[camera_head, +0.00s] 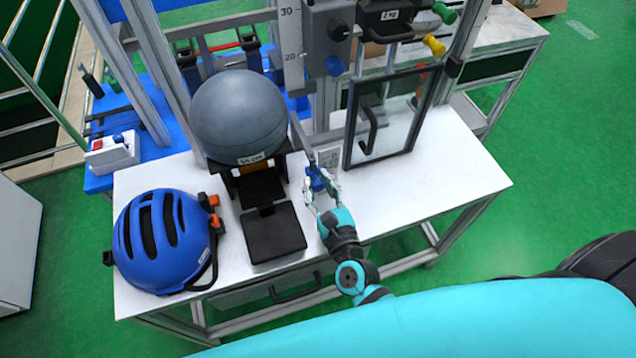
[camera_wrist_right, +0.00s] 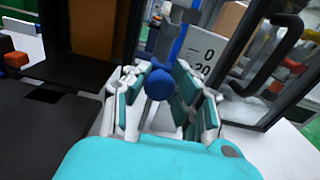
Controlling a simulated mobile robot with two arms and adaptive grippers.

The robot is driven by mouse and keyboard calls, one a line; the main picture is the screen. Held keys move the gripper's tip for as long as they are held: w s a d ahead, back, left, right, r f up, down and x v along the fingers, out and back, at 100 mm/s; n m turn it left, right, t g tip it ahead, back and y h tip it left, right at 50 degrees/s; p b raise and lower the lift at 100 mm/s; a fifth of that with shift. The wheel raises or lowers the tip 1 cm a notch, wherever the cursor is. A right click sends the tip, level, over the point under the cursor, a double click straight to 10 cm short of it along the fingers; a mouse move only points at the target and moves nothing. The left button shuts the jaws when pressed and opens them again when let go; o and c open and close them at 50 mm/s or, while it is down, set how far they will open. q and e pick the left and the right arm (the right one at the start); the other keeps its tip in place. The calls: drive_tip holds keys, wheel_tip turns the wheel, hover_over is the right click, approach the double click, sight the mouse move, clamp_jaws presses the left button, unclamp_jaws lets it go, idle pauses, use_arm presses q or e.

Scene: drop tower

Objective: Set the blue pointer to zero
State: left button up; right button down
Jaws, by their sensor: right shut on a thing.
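The blue pointer (camera_head: 316,178) is low on the upright scale post, just above the table top. In the right wrist view its round blue knob (camera_wrist_right: 159,84) sits between my fingers. My right gripper (camera_head: 319,187) is shut on the pointer, with one finger on each side of it. The right wrist view also shows the gripper (camera_wrist_right: 160,76). A white scale plate (camera_wrist_right: 201,60) with a 0 mark and a 20 below it is right behind the knob. Whether the pointer lines up exactly with the 0 cannot be told. My left gripper is not in view.
A grey ball (camera_head: 239,113) rests on a black stand left of the post. A blue helmet (camera_head: 163,240) lies on the table's left. A framed clear door (camera_head: 392,118) with a black handle stands right of the post. The white table (camera_head: 440,180) is clear at right.

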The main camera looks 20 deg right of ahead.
sight(318, 183)
wheel_tip(318, 183, up, 3)
drive_tip(key=p, duration=0.3)
drive_tip(key=shift+r, duration=0.15)
drive_tip(key=shift+w, duration=0.1)
drive_tip(key=c, duration=1.5)
unclamp_jaws()
drive_tip(key=o, duration=0.5)
drive_tip(key=shift+s, duration=0.2)
drive_tip(key=shift+c, duration=0.2)
